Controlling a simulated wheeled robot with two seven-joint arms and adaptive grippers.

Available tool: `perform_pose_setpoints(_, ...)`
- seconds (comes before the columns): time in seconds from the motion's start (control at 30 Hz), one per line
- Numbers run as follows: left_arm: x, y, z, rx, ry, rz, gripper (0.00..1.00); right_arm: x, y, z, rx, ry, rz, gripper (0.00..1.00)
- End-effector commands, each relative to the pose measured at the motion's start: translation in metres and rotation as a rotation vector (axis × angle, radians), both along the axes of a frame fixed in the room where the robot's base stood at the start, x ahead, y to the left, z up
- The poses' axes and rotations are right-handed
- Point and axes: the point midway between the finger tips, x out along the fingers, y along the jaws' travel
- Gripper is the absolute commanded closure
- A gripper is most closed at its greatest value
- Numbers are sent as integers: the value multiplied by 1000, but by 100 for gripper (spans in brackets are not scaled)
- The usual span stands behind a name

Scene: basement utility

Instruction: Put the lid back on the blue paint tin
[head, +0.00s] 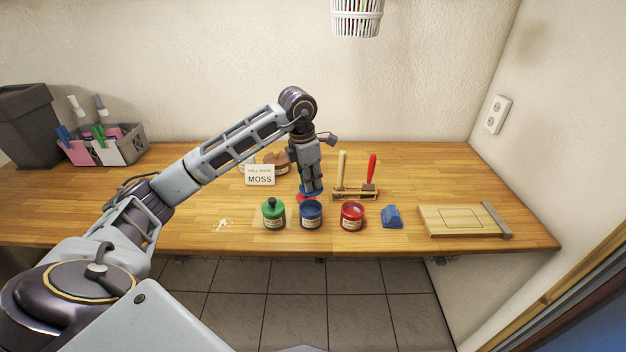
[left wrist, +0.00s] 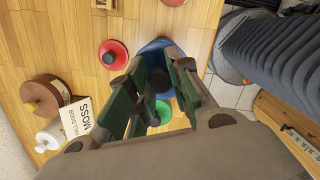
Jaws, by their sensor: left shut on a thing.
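My left gripper (head: 311,184) is shut on the blue lid (head: 316,192). It holds the lid just behind and above the blue paint tin (head: 311,217). The tin stands upright near the table's front edge, its top open. In the left wrist view the blue lid (left wrist: 152,46) shows behind the fingers (left wrist: 156,88), which hide much of it. The gap between lid and tin is hard to judge. My right gripper is not in view.
A green tin (head: 273,215) with its lid on stands left of the blue tin, an open red tin (head: 352,217) right. A red lid (left wrist: 113,54) lies behind.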

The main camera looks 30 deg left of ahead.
Motion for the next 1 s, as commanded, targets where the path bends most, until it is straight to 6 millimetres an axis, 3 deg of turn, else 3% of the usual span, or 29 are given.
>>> perform_pose_setpoints(0.6, -1, 0, -1, 0, 1, -17, 100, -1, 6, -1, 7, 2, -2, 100)
perform_pose_setpoints(1.0, -1, 0, -18, 0, 0, -17, 100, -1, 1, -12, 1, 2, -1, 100)
